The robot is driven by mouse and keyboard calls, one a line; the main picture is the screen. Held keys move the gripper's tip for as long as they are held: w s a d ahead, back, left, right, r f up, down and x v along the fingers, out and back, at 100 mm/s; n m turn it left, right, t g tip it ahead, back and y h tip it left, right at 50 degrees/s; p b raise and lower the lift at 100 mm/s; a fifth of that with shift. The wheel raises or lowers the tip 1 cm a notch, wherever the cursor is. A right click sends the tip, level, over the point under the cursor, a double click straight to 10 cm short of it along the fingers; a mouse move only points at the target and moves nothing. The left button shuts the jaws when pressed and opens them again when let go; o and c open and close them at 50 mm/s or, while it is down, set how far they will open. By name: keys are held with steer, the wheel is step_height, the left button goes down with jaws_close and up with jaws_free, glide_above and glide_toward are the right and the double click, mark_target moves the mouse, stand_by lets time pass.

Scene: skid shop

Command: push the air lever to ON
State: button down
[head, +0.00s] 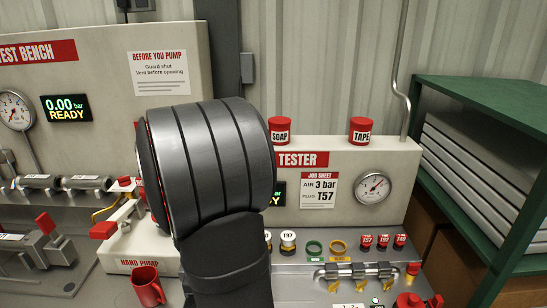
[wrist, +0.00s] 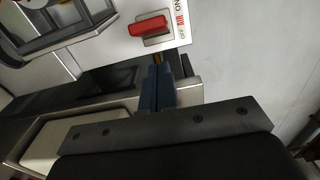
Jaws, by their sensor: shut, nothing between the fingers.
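The air lever (wrist: 148,27) is a red handle on a metal plate set in a white panel, at the top middle of the wrist view. A label (wrist: 182,18) beside it reads ON above and OFF below, turned sideways. My gripper (wrist: 160,72) shows as two dark blue fingers, pressed together with nothing between them. Its tips are just below the lever in the picture, and a gap seems to separate them. In the head view my own arm covers the middle, and I cannot make out the gripper or this lever there.
A tester panel (head: 392,158) with a gauge stands behind my arm, with red SOAP (head: 280,130) and TAPE (head: 361,131) cans on top. Plugs and fittings line the bench. A red mug (head: 147,287) stands at front left. A green shelf (head: 470,88) bounds the right.

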steer(key=shift+r, duration=2.45)
steer(key=shift+r, duration=2.45)
stand_by(2.4)
